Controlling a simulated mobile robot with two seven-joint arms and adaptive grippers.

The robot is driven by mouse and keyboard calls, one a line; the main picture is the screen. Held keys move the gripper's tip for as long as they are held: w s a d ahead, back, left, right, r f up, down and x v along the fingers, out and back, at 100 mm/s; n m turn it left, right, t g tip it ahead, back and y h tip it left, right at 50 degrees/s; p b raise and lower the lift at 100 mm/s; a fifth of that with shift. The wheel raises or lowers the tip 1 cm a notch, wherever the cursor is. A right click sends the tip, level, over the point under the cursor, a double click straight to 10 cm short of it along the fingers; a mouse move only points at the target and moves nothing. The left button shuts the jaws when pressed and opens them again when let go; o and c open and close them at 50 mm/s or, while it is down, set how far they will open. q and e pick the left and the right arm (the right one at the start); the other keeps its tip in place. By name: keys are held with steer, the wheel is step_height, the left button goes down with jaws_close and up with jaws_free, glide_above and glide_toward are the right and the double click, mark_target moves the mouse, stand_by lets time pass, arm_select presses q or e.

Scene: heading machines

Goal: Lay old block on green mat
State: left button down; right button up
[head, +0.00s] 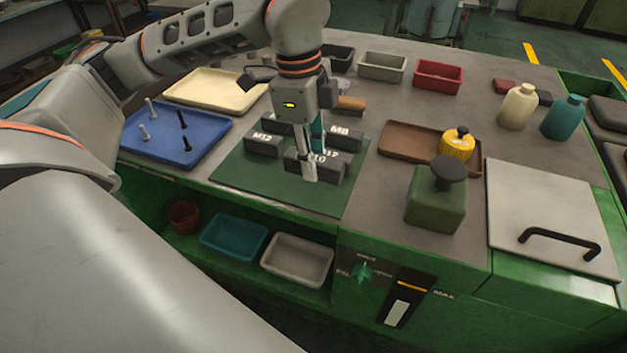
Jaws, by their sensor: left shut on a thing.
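The green mat (228,177) lies near the front edge of the bench. Several dark blocks with white labels rest on or over it: one marked M12 (262,145) at left, one marked M8 (345,138) at right, and a front block (330,170) whose label, ending in 10, is partly covered. My left gripper (311,170) points down over the mat, shut on the front block. Its fingers hide part of that block and what lies behind. I cannot tell whether the held block touches the mat, nor which block is the old one. My right gripper is not in view.
A blue tray (165,148) with bolts and a cream tray (205,85) lie left. A brown tray (400,140) with a yellow bottle (457,145), a green oiler (436,203) and a handled lid (545,205) stand right. Grey (382,65) and red bins (438,76) are behind.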

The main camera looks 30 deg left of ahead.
mark_target(313, 194)
arm_select(q)
steer(key=shift+f, duration=2.85)
steer(key=shift+f, duration=0.1)
steer(key=c, duration=1.7)
jaws_free()
steer(key=r, duration=0.4)
steer(key=a+r, duration=0.1)
steer(key=r, duration=0.7)
steer(key=shift+s+a, duration=0.15)
steer(key=shift+a, duration=0.05)
